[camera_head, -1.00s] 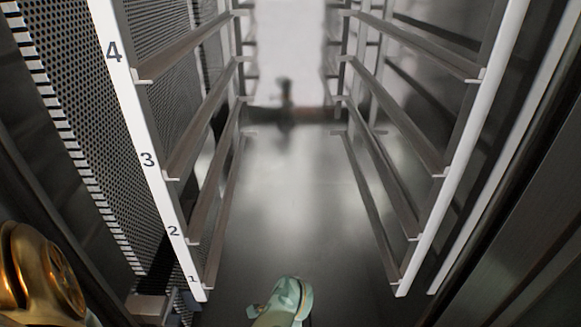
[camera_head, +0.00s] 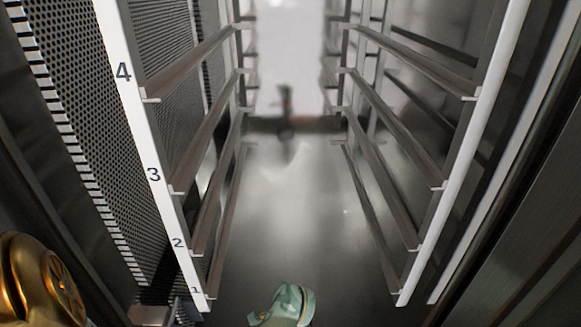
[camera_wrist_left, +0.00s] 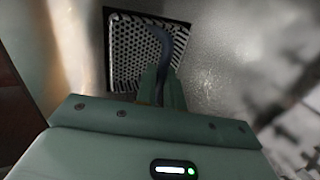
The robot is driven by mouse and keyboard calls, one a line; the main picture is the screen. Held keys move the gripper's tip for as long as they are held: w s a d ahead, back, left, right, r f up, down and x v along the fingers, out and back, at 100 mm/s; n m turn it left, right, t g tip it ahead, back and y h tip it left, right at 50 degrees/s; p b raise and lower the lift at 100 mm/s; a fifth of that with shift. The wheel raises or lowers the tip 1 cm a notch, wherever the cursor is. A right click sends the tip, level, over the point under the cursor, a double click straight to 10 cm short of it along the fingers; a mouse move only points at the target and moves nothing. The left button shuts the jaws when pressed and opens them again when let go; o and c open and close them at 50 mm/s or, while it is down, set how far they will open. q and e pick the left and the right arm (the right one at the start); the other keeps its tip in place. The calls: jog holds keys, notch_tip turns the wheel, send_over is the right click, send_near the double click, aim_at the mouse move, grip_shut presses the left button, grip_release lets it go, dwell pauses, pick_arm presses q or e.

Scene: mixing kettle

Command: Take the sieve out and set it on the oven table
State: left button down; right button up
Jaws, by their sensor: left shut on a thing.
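The sieve is a dark square perforated plate (camera_wrist_left: 128,42) in a pale frame, seen ahead of my left gripper in the left wrist view. A dark bluish curved strip (camera_wrist_left: 161,40), apparently its handle, rises to the fingers. My left gripper (camera_wrist_left: 160,84) is shut on it, though the fingers cover the grip point. Whether the plate sits in the floor or is lifted cannot be told. In the head view the pale green gripper (camera_head: 284,306) shows at the bottom edge over the oven floor, and the sieve is hidden there. My right gripper and the oven table are out of view.
The oven interior has a left rack upright (camera_head: 150,165) numbered 1 to 4 and a right rack upright (camera_head: 468,140), both with inward rails. A perforated wall (camera_head: 75,110) stands at the left. The shiny floor (camera_head: 300,220) between the racks is clear.

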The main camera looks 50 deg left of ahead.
pick_arm(q)
jog(key=shift+r+p, duration=1.4)
jog(key=shift+r, duration=0.85)
jog(key=shift+f, duration=0.1)
